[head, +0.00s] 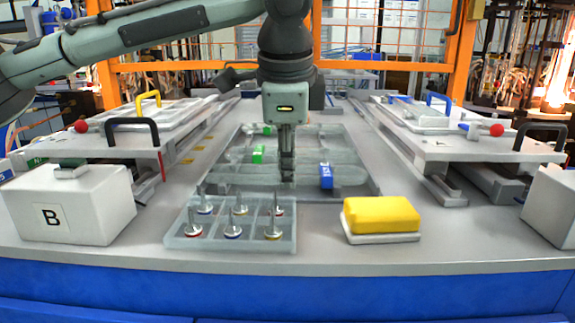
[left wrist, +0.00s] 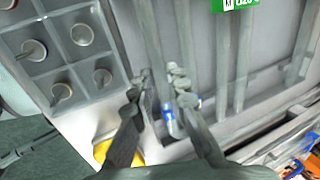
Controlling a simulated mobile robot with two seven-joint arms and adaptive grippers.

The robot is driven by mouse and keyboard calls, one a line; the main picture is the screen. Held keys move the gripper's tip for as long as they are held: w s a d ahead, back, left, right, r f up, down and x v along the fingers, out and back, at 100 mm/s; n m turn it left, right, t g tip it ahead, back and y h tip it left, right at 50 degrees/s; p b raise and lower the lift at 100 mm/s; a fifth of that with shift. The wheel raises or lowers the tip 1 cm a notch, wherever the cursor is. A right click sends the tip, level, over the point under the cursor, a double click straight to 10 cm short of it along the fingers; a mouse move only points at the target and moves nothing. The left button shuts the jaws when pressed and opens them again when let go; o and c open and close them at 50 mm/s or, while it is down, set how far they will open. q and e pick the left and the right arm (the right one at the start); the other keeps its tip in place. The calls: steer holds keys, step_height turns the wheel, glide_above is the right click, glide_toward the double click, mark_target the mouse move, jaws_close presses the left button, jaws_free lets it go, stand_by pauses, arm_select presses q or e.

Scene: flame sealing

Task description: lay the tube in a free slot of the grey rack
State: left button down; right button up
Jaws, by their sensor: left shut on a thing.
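My left gripper (head: 287,176) points straight down over the near part of the grey rack (head: 372,182). It is shut on a long clear glass tube with a blue label (head: 326,176). The tube lies level, left to right, with the label to the right of the fingers. In the left wrist view the label (left wrist: 168,112) shows below the gripper's fingertips (left wrist: 163,80). The tube runs along the rack's slots; I cannot tell whether it touches the rack. Green labels (head: 258,154) mark other tubes farther back in the rack. My right gripper is not in view.
A clear divided tray (head: 180,240) with several upright metal pieces stands at the near left of the rack. A yellow sponge (head: 382,214) sits near right. A white box marked B (head: 95,205) is at left. Raised platforms with handles (head: 425,150) flank the rack.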

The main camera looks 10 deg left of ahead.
arm_select(q)
steer(key=c, duration=1.4)
jaws_free()
steer(key=shift+c, duration=0.2)
steer(key=v, duration=1.2)
